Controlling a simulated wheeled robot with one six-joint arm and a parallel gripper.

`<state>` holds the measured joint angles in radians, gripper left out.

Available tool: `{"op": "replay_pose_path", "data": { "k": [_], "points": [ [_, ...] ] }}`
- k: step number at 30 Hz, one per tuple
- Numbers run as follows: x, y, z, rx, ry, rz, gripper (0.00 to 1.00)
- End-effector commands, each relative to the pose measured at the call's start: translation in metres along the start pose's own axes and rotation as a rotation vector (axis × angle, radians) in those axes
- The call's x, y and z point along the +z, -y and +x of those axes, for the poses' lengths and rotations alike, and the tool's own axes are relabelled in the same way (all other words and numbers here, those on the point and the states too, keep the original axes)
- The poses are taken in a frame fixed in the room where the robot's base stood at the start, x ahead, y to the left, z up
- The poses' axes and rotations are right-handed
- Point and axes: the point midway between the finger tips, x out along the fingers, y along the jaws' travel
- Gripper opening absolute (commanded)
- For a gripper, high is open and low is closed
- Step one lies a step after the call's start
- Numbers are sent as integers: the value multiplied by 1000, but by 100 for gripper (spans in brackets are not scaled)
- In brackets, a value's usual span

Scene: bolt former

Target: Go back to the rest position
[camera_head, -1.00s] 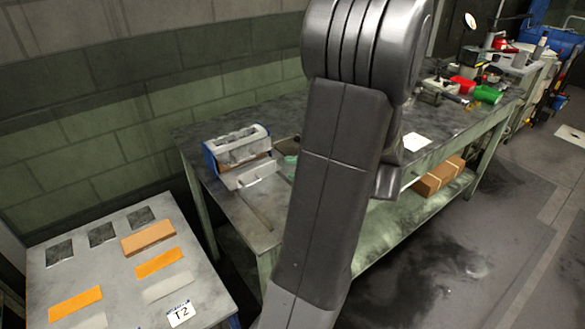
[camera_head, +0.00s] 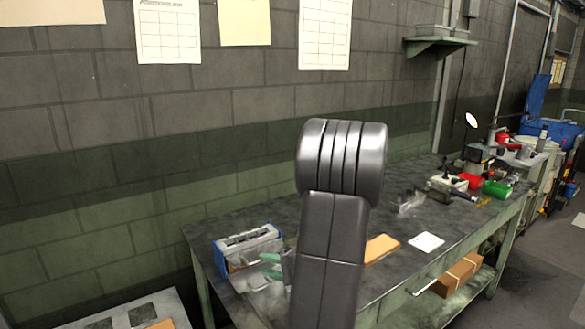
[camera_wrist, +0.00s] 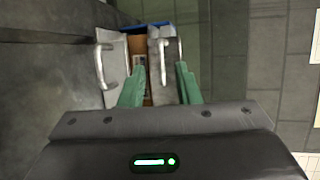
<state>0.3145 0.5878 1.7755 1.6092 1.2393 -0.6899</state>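My gripper (camera_wrist: 160,82) shows in the wrist view as two green fingers standing apart with no object between them. It is open. In the head view its green fingers (camera_head: 271,266) show beside my arm, partly hidden, near the left end of the workbench. My dark arm stands upright in the middle of that view. Beyond the fingers in the wrist view is an open grey and blue case (camera_wrist: 164,62) with handles and something brown inside. The case (camera_head: 247,241) also shows in the head view; I cannot tell whether the gripper touches it.
The workbench (camera_head: 342,224) runs along a brick wall. An orange-brown flat piece (camera_head: 382,248) and a white sheet (camera_head: 427,242) lie on it, with red and green bins (camera_head: 496,188) farther right. A cardboard box (camera_head: 457,274) is on its lower shelf. A small table (camera_head: 118,312) shows at lower left.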

Motion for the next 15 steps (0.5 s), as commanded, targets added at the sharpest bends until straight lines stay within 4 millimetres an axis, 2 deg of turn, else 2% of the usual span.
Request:
{"op": "replay_pose_path", "data": {
  "k": [6, 15],
  "points": [
    [0, 1, 25, -1, 2, -1, 30],
    [-2, 1, 30, 0, 0, 0, 30]
  ]
}}
